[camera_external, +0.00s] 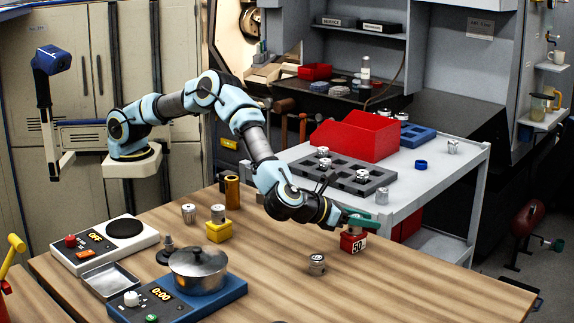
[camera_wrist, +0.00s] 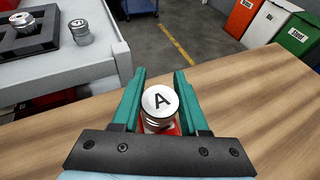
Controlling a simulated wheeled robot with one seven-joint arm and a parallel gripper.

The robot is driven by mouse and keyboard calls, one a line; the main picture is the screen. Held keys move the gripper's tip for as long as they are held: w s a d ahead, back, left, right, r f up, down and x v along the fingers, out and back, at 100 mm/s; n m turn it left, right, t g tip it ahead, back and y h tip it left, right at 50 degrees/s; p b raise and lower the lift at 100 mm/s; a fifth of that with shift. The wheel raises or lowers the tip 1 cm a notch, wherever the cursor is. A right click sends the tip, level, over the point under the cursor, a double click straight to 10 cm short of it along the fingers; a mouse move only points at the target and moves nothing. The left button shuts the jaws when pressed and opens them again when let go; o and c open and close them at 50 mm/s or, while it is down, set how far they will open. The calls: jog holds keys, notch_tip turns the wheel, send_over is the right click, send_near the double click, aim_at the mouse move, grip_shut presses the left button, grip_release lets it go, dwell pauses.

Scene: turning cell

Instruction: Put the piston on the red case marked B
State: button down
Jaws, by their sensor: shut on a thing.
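My gripper (camera_external: 362,219) reaches over the far edge of the wooden table, its green fingers low. In the wrist view its fingers (camera_wrist: 159,78) are shut on a silver piston (camera_wrist: 159,101) with a black A on its top. A red block (camera_external: 353,244) with a white label reading 50 stands right below the fingers. Red also shows under the piston in the wrist view; whether the two touch, I cannot tell. I cannot make out a letter B on any red case. Another piston (camera_external: 316,264) lies on the table, left of the red block.
A yellow block (camera_external: 219,233) carries a piston, with another piston (camera_external: 189,213) beside it. Behind, a grey cart (camera_external: 450,180) holds a red bin (camera_external: 357,136) and a dark piston tray (camera_external: 340,185). The table's right side is clear.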

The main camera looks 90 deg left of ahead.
jog(key=shift+f, duration=0.15)
jog(key=shift+c, duration=2.1)
grip_release()
jog(key=shift+r, duration=0.25)
jog(key=b+v, duration=0.3)
jog(key=v, duration=0.9)
jog(key=shift+f, duration=0.1)
